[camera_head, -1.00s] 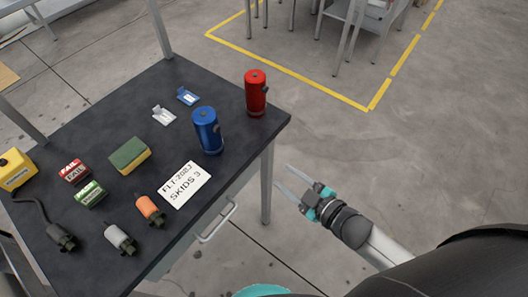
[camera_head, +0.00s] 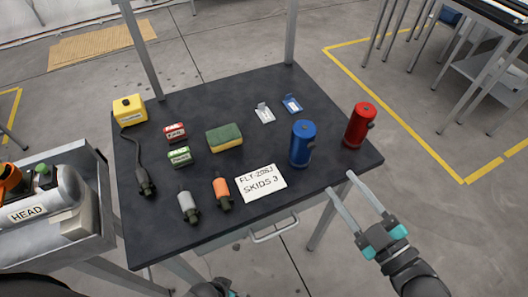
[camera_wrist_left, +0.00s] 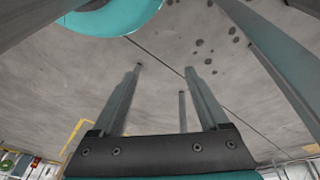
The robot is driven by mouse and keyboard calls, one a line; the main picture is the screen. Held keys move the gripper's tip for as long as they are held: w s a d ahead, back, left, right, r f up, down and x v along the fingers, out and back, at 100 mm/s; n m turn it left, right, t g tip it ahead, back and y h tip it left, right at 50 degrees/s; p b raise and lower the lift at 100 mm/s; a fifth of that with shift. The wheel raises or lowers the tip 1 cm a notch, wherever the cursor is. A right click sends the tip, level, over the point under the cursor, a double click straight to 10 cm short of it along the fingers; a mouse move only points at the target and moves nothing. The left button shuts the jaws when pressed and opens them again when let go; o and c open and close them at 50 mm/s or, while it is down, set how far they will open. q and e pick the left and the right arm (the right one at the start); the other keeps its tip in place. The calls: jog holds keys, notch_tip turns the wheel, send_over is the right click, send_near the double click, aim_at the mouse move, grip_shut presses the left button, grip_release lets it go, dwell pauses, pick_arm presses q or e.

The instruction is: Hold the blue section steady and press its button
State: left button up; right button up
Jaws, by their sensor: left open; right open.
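My left gripper shows only partly at the bottom edge of the head view, low in front of the table. In the left wrist view the left gripper (camera_wrist_left: 163,70) is open and empty over the floor.
A red cylinder (camera_head: 361,126) stands right of the blue section. A white label card (camera_head: 261,183), a sponge (camera_head: 224,138), blue and white small pieces, and several tools lie on the dark table (camera_head: 245,85). A drawer handle (camera_head: 275,230) juts from its front. A grey cart (camera_head: 95,170) stands left.

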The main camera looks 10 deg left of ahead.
pick_arm(q)
jog(key=shift+o, duration=1.4)
jog(key=w+d+r+h, duration=0.1)
jog(key=w+d+r, duration=0.3)
jog(key=w+d, duration=0.1)
jog(key=shift+w+d+r, duration=0.15)
jog(key=shift+d+r, duration=0.1)
jog(key=shift+d, duration=0.2)
jog(key=d+r, duration=0.1)
jog(key=d, duration=0.1)
jog(key=w+d+r+h, duration=0.1)
jog(key=d+r, duration=0.1)
jog(key=w+d+r+h, duration=0.1)
jog(key=d+r, duration=0.1)
jog(key=shift+w, duration=0.1)
jog(key=s+d+r+m+g+h, duration=0.1)
jog(key=s+d+r+h, duration=0.2)
jog(key=d+r, duration=0.7)
jog(key=m+t+h, duration=0.2)
jog(key=m+t, duration=0.4)
jog(key=t, duration=0.2)
send_near(310, 141)
notch_tip(310, 141, down, 3)
jog(key=a, duration=0.2)
jog(key=x, duration=1)
jog(key=a+x, duration=0.1)
jog(key=x, duration=0.4)
jog(key=shift+w+f, duration=0.1)
jog(key=shift+w, duration=0.35)
